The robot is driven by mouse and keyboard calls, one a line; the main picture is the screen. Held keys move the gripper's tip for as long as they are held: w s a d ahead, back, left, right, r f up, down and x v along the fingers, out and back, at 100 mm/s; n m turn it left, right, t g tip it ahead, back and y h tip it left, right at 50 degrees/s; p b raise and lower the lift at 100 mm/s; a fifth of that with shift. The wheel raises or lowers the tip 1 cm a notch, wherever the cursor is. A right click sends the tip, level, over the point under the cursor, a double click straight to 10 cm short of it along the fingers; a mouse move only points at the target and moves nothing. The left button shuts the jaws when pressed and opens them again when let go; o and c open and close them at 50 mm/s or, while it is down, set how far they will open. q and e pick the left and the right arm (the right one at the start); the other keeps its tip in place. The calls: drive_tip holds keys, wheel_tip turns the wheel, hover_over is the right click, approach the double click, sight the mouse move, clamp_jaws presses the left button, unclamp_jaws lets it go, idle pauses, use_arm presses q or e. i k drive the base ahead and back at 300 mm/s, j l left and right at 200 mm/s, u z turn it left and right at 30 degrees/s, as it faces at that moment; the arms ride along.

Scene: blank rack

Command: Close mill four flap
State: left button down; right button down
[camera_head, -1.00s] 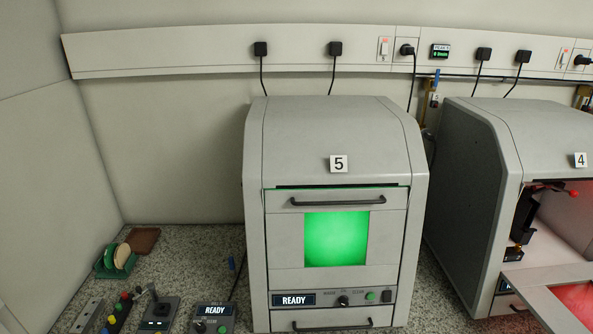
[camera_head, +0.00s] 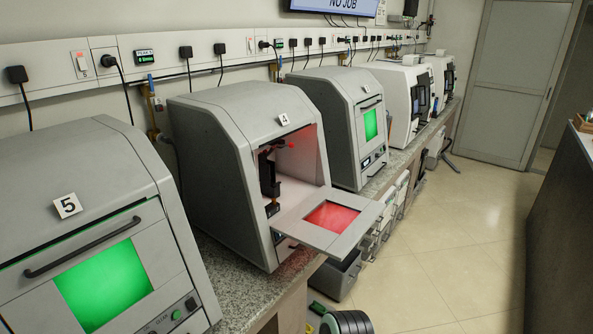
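Mill four (camera_head: 215,160), a grey cabinet with a "4" label (camera_head: 284,120) on its top front, stands on the bench in the middle left of the head view. Its flap (camera_head: 346,238) is open. The flap hangs folded down and sticks out roughly level over the bench edge, with a red-lit window in it. Inside the open mill a dark fixture (camera_head: 268,180) with a red-tipped part shows against red light. Neither of my grippers is in view.
Mill five (camera_head: 90,190) stands nearer at left, its flap shut and window green. Another shut mill with a green window (camera_head: 371,125) and white machines (camera_head: 405,92) stand farther along. A grey bin (camera_head: 340,277) and dark round items (camera_head: 347,322) sit below the bench. Tiled floor (camera_head: 455,270) is clear at right.

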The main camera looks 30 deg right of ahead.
sight(329, 212)
drive_tip(key=z, duration=0.9)
drive_tip(key=l, duration=0.1)
